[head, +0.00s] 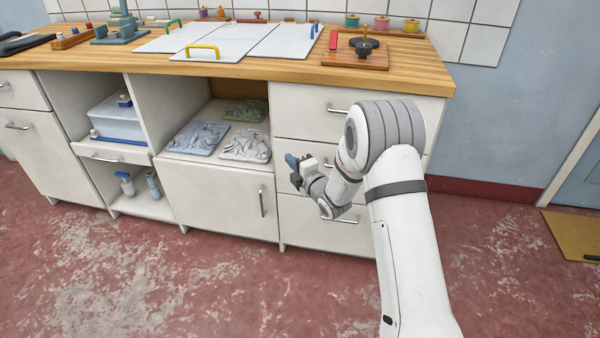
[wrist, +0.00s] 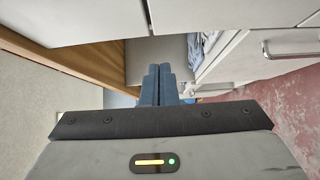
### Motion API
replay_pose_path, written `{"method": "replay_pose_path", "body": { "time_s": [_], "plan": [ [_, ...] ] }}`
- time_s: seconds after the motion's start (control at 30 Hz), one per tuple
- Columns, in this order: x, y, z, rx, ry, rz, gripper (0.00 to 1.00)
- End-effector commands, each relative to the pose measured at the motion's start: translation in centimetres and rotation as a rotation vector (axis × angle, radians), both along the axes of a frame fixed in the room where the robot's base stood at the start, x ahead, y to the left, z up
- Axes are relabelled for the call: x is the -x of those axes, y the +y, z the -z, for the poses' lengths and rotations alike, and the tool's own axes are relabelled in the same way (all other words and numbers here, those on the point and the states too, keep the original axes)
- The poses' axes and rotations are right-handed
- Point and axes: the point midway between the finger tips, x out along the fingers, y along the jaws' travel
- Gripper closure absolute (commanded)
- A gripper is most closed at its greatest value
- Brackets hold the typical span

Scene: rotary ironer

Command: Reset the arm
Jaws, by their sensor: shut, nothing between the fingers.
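My gripper (head: 292,162) is in front of the cabinet, just right of the open shelf and at about the height of its cloths. My white arm reaches in from the lower right and bends at a grey elbow in front of the drawers. The gripper appears apart from the cabinet front, but the exact gap is hard to tell.
The wooden counter (head: 300,70) carries white panels with coloured handles, spools and a wooden board (head: 355,58). Folded cloths (head: 246,146) lie on the open shelf. Drawers (head: 310,152) with protruding handles stand behind my arm. The red floor (head: 180,270) in front is clear.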

Motion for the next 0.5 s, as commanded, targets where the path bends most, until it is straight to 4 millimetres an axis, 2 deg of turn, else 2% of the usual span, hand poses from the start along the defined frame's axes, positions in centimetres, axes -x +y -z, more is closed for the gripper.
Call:
{"method": "replay_pose_path", "body": {
  "time_s": [0.1,0.2,0.5],
  "plan": [
    [2.0,-1.5,-0.2,0.001,0.002,0.0,1.0],
    [3.1,-2.4,-0.2,0.001,0.001,-0.001,1.0],
    [4.2,-3.4,-0.4,0.001,0.006,0.002,1.0]
  ]
}}
